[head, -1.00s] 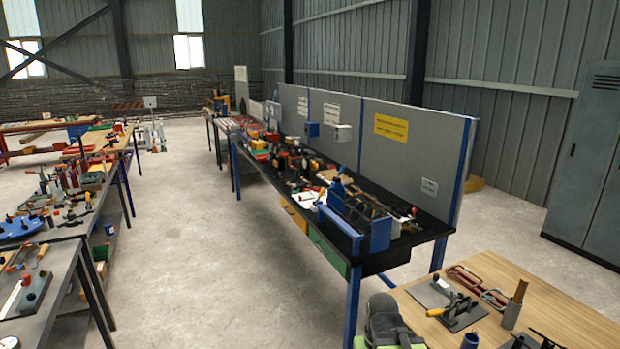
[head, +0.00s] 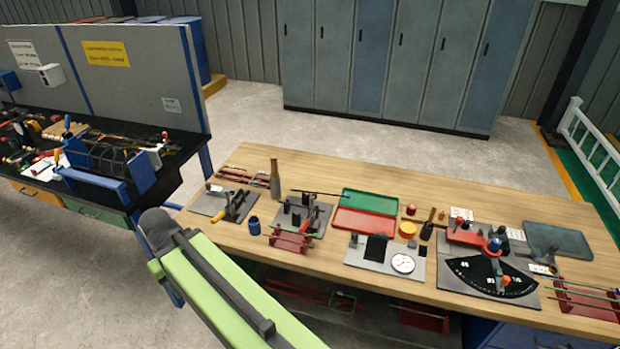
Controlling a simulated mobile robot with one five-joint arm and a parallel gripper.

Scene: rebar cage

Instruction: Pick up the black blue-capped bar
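A thin dark bar (head: 318,193) lies on the wooden table, left of the green tray. Its right end looks blue and reaches the tray's left edge. It seems to be the black blue-capped bar, but it is small in the picture. Nothing holds it. My green arm (head: 235,300) rises from the bottom of the view to a dark joint at the table's left front corner. My gripper is not in view, so its opening cannot be seen.
Around the bar stand a grey-brown cylinder (head: 275,178), a clamp fixture (head: 303,215), a red tray (head: 364,221) and a green tray (head: 385,204). A dial plate (head: 403,263) and a black fan-shaped gauge (head: 490,277) are to the right. Lockers (head: 390,60) stand behind.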

